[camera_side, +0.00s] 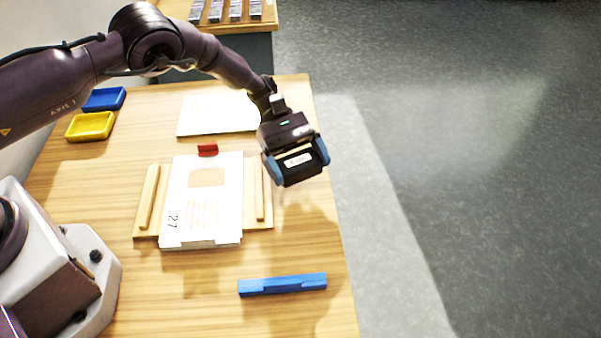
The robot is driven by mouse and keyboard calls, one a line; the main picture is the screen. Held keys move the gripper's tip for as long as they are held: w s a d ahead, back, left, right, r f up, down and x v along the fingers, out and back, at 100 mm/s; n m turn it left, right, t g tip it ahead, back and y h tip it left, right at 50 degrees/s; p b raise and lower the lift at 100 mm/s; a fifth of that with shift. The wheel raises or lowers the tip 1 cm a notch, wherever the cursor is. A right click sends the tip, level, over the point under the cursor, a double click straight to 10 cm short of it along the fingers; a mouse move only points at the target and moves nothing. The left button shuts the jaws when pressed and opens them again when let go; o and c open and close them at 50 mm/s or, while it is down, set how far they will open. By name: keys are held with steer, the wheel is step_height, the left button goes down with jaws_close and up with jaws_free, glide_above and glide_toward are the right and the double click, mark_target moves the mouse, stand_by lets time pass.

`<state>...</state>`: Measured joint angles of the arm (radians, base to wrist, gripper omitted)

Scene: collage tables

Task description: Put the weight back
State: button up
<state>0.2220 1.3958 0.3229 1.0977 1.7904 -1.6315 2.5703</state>
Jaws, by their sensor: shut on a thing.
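My gripper (297,163) is above the right edge of the wooden table, to the right of the page board. Its two blue fingers are shut on a dark block with a white label, which looks like the weight (303,174). The block is held clear of the table, and part of it is hidden by the fingers. A white sheet marked 27 (205,220) lies on a wooden board (257,222) between two raised side strips. A red piece (207,150) sits at the sheet's far edge.
A blue bar (283,284) lies near the front right of the table. A white sheet stack (212,115) lies behind the board. Yellow (90,126) and blue (104,99) trays stand at the back left. Another table with a slotted rack (254,10) is behind. Front table areas are bare.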

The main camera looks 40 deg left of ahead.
mark_target(300, 174)
steer(key=shift+w+f, duration=0.15)
steer(key=shift+f, duration=1.5)
steer(key=o, duration=1)
steer(key=shift+f, duration=0.15)
steer(key=shift+c, duration=0.2)
steer(key=shift+a+r, duration=0.1)
steer(key=shift+r, duration=0.1)
steer(key=v, duration=1.1)
steer(key=shift+w+a+r, duration=0.1)
steer(key=shift+w+a, duration=0.1)
steer(key=shift+a, duration=0.1)
